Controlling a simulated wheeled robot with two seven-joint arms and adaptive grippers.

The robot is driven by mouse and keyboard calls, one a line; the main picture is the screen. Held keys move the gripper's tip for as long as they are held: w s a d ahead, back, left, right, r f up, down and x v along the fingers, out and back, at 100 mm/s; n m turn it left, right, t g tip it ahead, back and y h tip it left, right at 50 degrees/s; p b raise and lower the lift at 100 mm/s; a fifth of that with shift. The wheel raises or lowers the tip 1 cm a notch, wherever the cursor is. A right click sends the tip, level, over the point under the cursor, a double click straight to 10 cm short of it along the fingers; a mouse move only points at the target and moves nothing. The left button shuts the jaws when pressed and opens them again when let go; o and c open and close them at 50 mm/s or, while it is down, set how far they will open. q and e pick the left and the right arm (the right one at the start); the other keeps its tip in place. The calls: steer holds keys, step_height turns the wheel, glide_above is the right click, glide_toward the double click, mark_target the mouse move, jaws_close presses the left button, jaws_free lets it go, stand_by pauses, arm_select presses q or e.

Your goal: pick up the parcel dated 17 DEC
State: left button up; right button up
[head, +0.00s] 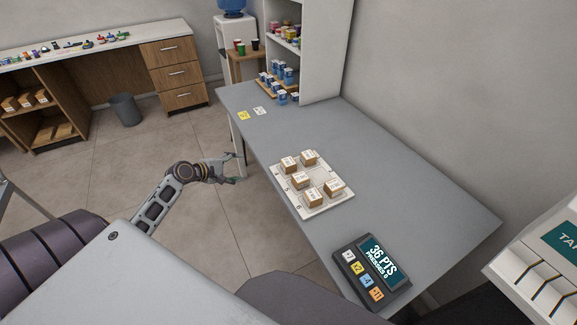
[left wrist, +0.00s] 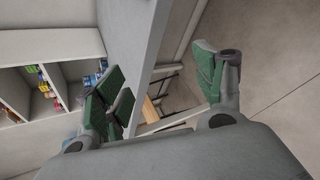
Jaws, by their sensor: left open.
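Several small brown parcels with white labels stand on a white tray (head: 324,208) on the grey counter. Two are at the back, a left one (head: 289,165) and a right one (head: 309,158). Others are nearer the front: a left one (head: 308,180), a right one (head: 335,188) and a front one (head: 313,197). The dates are too small to read, so I cannot tell which is 17 DEC. My left gripper (head: 236,168) is open and empty beside the counter's left edge, apart from the tray. Its green-padded fingers (left wrist: 165,85) are spread in the left wrist view. My right gripper is not in view.
A keypad with a screen reading 36 PTS (head: 371,271) stands at the counter's front. Yellow and white cards (head: 251,112) and blue-labelled containers (head: 283,78) are at the back. The grey counter (head: 410,205) is bare right of the tray. A shelf unit (head: 325,50) stands behind.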

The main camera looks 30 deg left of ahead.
arm_select(q)
steer(key=s+d+r+n+h, duration=0.1)
steer(key=d+r+n+h, duration=0.3)
steer(key=d+r+n, duration=0.3)
steer(key=shift+d+r+n+g+h, duration=0.35)
steer(key=shift+d+n, duration=0.5)
steer(key=shift+n, duration=0.45)
steer(key=shift+s+f, duration=0.1)
steer(key=shift+f, duration=0.05)
glide_toward(287, 162)
steer(key=shift+x, duration=1.7)
steer(key=shift+f, duration=0.1)
steer(key=shift+x, duration=1.6)
steer(key=shift+b+x, duration=0.35)
steer(key=shift+x, duration=0.65)
